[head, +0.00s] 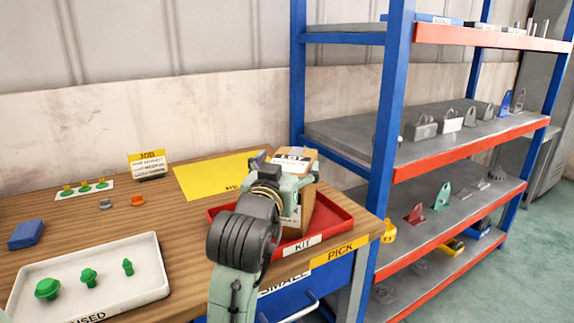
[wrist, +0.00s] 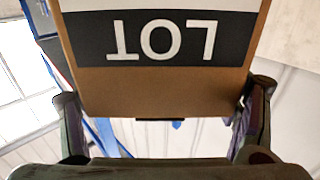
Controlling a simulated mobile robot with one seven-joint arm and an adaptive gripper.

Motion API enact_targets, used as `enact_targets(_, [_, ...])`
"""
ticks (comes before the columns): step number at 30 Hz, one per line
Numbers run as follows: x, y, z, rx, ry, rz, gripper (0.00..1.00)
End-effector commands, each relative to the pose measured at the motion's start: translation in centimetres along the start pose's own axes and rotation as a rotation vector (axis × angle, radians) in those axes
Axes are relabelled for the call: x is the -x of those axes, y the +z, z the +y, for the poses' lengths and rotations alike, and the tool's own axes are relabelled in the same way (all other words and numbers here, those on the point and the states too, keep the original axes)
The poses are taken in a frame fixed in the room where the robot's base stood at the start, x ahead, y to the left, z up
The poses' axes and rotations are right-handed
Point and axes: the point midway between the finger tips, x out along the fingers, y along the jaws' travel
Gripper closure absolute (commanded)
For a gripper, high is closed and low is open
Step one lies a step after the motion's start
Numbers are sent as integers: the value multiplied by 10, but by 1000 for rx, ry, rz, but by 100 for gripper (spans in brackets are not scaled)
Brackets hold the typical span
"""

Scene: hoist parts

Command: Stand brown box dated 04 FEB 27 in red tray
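A brown box (head: 307,206) stands upright at the red tray (head: 335,220) labelled KIT, with a white and black label on its top and a pale label on its side. I cannot tell whether its base touches the tray floor, and its date is not readable. My gripper (head: 288,180) is around the upper part of the box, which is partly hidden by my arm. In the wrist view the box (wrist: 160,85) fills the space between the fingers, its LOT label upside down.
A yellow mat (head: 215,175) lies behind the red tray. A white tray (head: 140,285) with green parts is at the front left. A blue block (head: 26,235) and a JOB sign (head: 149,165) are on the bench. A shelf rack (head: 440,150) with parts stands right.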

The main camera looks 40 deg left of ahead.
Motion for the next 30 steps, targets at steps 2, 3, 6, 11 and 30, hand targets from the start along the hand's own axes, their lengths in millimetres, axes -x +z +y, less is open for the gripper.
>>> enact_targets(2, [0,0,0,0,0,0,11])
enact_targets(3, [0,0,0,0,0,0,8])
enact_targets(6, [0,0,0,0,0,0,2])
enact_targets(11, [0,0,0,0,0,0,2])
enact_targets(30, [79,0,-1,-1,-2,4,2])
